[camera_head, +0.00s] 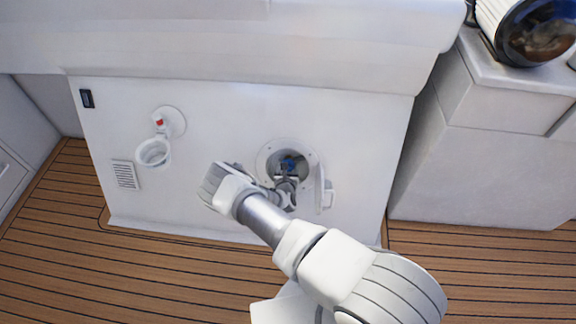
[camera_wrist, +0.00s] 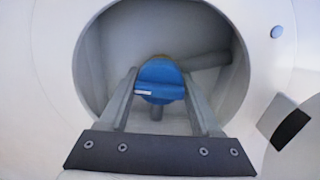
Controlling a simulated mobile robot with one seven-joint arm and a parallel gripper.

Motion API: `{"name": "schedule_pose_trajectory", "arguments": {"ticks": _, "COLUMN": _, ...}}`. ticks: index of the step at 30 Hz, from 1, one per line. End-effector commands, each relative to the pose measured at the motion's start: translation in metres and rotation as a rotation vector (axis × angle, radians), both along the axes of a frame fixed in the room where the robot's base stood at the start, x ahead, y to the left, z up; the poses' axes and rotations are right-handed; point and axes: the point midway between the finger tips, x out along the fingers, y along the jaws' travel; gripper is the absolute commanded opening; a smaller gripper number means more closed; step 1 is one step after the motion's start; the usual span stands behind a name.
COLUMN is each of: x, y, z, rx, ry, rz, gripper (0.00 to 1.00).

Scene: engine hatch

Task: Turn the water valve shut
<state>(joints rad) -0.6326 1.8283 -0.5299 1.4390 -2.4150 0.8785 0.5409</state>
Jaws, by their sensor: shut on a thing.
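The water valve's blue handle (camera_head: 288,165) sits inside a round recess (camera_head: 262,160) in the white panel. In the wrist view the blue handle (camera_wrist: 160,77) shows as a rounded piece with a small white label, on a grey stem with a grey pipe (camera_wrist: 205,61) beside it. My gripper (camera_head: 287,177) reaches into the recess. In the wrist view my gripper (camera_wrist: 161,80) has one finger on each side of the blue handle and is shut on it. The fingertips' exact contact is partly hidden.
An open white hatch cover (camera_head: 325,190) stands right of the recess. Left on the panel is another round fitting (camera_head: 171,122) with a red part and an open round cap (camera_head: 153,152). A vent (camera_head: 125,174) is lower left. Wooden deck (camera_head: 160,270) lies in front.

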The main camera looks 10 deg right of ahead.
Motion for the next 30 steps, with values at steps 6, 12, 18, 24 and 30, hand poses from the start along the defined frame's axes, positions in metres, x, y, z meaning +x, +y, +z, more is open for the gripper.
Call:
{"name": "schedule_pose_trajectory", "arguments": {"ticks": 6, "x": -0.0001, "y": -0.0005, "z": 0.0028, "rx": 0.083, "ry": -0.027, "rz": -0.039, "gripper": 0.09}}
{"name": "schedule_pose_trajectory", "arguments": {"ticks": 12, "x": -0.0002, "y": 0.0001, "z": 0.0031, "rx": 0.221, "ry": -0.070, "rz": -0.102, "gripper": 0.09}}
{"name": "schedule_pose_trajectory", "arguments": {"ticks": 18, "x": 0.0001, "y": 0.0008, "z": 0.0026, "rx": 0.387, "ry": -0.125, "rz": -0.178, "gripper": 0.09}}
{"name": "schedule_pose_trajectory", "arguments": {"ticks": 24, "x": 0.0003, "y": 0.0015, "z": 0.0020, "rx": 0.552, "ry": -0.180, "rz": -0.252, "gripper": 0.09}}
{"name": "schedule_pose_trajectory", "arguments": {"ticks": 30, "x": 0.0005, "y": 0.0022, "z": 0.0019, "rx": 0.718, "ry": -0.233, "rz": -0.328, "gripper": 0.09}}
